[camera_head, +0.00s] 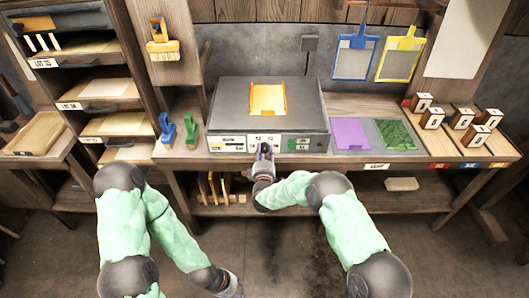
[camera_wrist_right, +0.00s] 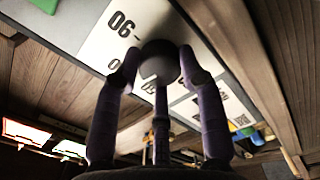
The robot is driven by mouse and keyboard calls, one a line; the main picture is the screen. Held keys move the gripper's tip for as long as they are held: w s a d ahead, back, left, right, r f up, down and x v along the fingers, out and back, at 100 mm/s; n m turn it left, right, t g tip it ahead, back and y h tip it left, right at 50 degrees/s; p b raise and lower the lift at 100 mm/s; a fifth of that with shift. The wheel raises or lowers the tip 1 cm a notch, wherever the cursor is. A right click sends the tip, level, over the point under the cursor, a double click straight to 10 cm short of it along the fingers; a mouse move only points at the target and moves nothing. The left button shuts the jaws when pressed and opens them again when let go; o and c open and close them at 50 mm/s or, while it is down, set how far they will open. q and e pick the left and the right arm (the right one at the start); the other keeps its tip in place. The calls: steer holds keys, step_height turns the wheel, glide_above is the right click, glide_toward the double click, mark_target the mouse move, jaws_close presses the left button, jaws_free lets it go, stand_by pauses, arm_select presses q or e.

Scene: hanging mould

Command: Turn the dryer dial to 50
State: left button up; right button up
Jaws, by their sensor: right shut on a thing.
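The dryer (camera_head: 230,110) is a grey box on the bench, with a pale front panel of labels and a green patch at its right. My right gripper (camera_head: 264,152) is at the middle of this panel and hides the dial in the head view.
An orange piece (camera_head: 268,98) lies on the dryer's top. Blue (camera_head: 167,128) and green (camera_head: 190,127) tools stand left of it. A purple sheet (camera_head: 350,134) and a green sheet (camera_head: 394,134) lie to the right. Several wooden blocks stand at the far right.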

steer(key=n, duration=0.4)
steer(key=shift+w+a+r+n+p, duration=0.15)
steer(key=shift+a+r+n+p, duration=0.15)
steer(key=shift+r+n, duration=0.1)
steer(key=shift+f+n, duration=0.25)
steer(key=shift+n, duration=1.55)
steer(key=shift+f, duration=0.1)
steer(key=o, duration=0.9)
steer(key=shift+c, duration=0.2)
steer(key=o, duration=0.3)
steer(key=shift+a+f, duration=0.1)
steer(key=shift+f, duration=0.1)
steer(key=shift+d, duration=0.2)
steer(key=s, duration=1.2)
